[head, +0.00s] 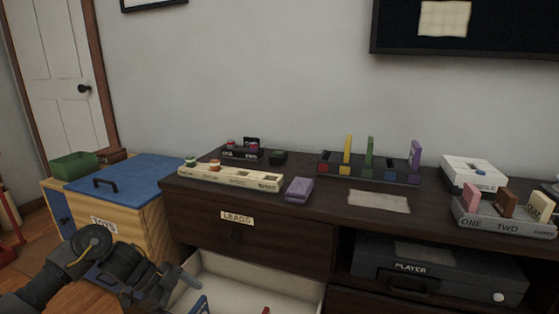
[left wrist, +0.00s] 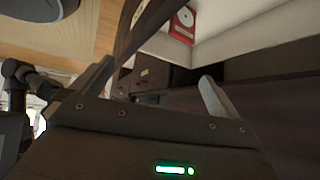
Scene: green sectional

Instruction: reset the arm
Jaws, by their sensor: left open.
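My left arm comes in from the lower left of the head view. Its gripper (head: 184,284) is at the left edge of the open drawer (head: 262,284), in front of the dark dresser. In the left wrist view the two fingers of the gripper (left wrist: 155,88) stand wide apart with nothing between them. The pale drawer interior and a red item (left wrist: 183,24) with a white disc show beyond the fingers. My right gripper is in neither view.
The drawer labelled LEADS (head: 237,218) is shut above the open one. A wooden toy box (head: 131,215) with a blue lid stands left of the dresser. The dresser top (head: 330,195) holds several racks and small blocks. A black player (head: 440,270) sits in the right shelf.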

